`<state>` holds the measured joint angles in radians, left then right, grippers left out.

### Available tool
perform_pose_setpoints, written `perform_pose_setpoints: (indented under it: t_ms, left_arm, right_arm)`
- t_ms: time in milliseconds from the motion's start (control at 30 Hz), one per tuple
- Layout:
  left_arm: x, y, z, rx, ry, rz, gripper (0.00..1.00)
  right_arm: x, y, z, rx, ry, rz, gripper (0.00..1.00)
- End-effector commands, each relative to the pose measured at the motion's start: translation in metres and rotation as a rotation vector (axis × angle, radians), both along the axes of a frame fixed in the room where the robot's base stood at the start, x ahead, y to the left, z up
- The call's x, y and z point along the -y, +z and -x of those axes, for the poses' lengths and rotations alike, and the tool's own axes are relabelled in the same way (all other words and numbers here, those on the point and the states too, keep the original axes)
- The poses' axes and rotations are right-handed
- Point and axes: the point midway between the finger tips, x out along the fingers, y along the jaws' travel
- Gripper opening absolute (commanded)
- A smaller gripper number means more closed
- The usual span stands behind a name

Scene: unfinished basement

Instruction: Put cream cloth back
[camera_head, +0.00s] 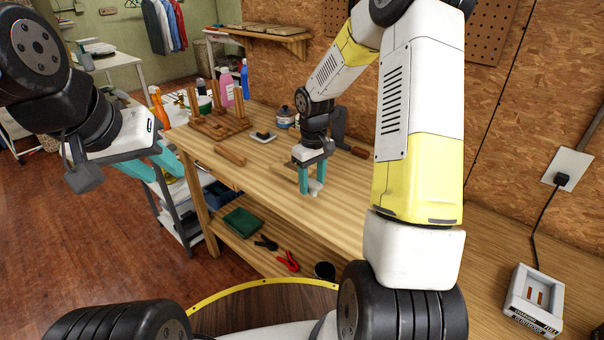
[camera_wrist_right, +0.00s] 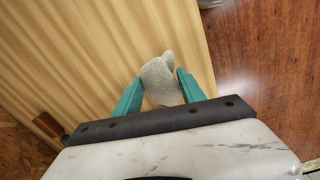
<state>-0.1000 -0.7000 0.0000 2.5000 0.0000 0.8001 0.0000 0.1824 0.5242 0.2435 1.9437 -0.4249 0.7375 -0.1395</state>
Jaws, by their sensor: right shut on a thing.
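A small cream cloth (camera_wrist_right: 158,82), bunched up, is between the teal fingers of my right gripper (camera_wrist_right: 160,92) in the right wrist view. In the head view, my right gripper (camera_head: 311,186) points down over the wooden workbench (camera_head: 262,182), and a pale bit of the cloth (camera_head: 316,187) shows at its fingertips. I cannot tell whether the cloth touches the bench top. My left gripper (camera_head: 150,166) is at the left, off the bench's end, with its teal fingers apart and nothing visible between them.
A wooden peg rack (camera_head: 216,126), a wooden block (camera_head: 230,156) and a dark sanding-block-like item (camera_head: 263,137) stand on the bench. Bottles, including a pink one (camera_head: 226,86), are behind. The lower shelf holds a green tray (camera_head: 241,223) and red clamp (camera_head: 288,261). The bench front is clear.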

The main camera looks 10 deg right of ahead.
Motion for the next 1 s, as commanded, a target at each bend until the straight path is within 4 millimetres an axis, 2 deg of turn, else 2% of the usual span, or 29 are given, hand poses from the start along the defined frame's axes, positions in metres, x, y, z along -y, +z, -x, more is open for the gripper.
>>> perform_pose_setpoints:
  t_ms: [167,333,767,800,900,1000]
  left_arm:
    - [0.000,0.000,0.000,0.000,0.000,0.000,0.36]
    - [0.000,0.000,0.000,0.000,0.000,0.000,0.36]
    - [0.000,0.000,0.000,0.000,0.000,0.000,0.36]
    - [0.000,0.000,0.000,0.000,0.000,0.000,0.36]
    - [0.000,0.000,0.000,0.000,0.000,0.000,0.36]
    - [0.000,0.000,0.000,0.000,0.000,0.000,0.36]
  right_arm:
    - [0.003,-0.005,-0.018,-0.003,-0.002,-0.001,0.09]
    - [0.002,-0.032,-0.016,-0.003,0.000,0.001,0.09]
    - [0.002,-0.038,-0.016,0.000,0.000,0.000,0.09]
    - [0.002,-0.038,-0.016,0.000,0.000,0.000,0.53]
    - [0.002,-0.038,-0.016,0.000,0.000,0.000,0.69]
    - [0.002,-0.037,-0.016,0.000,0.000,0.000,0.69]
